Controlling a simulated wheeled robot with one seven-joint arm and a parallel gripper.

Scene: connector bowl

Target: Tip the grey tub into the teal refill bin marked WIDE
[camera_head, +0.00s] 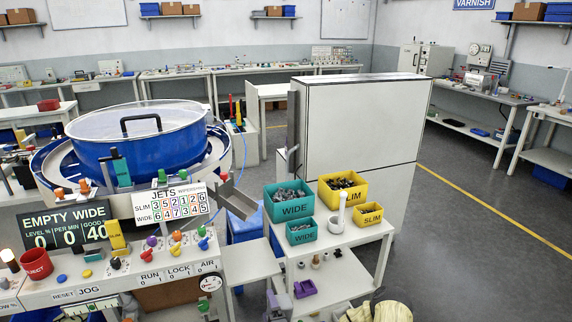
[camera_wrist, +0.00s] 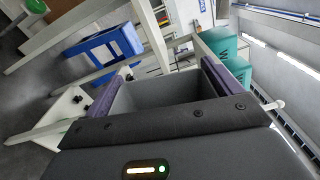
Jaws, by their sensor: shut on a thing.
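My gripper (camera_wrist: 168,82) is shut on the grey tub (camera_wrist: 160,95), which sits between its purple-padded fingers in the wrist view. I cannot tell what is in the tub. In the head view, a large teal bin marked WIDE (camera_head: 268,207) holds grey pieces on the white stand. A smaller teal bin marked WIDE (camera_head: 301,239) stands in front of it, also with grey pieces. Teal bins (camera_wrist: 223,43) show beyond the tub, to the upper right in the wrist view.
Yellow SLIM bins, one large (camera_head: 352,196) and one small (camera_head: 368,218), stand beside the teal ones. A purple object (camera_head: 305,288) lies lower down. The feeder with a blue bowl (camera_head: 130,150) stands left; a tall white cabinet (camera_head: 360,125) stands behind.

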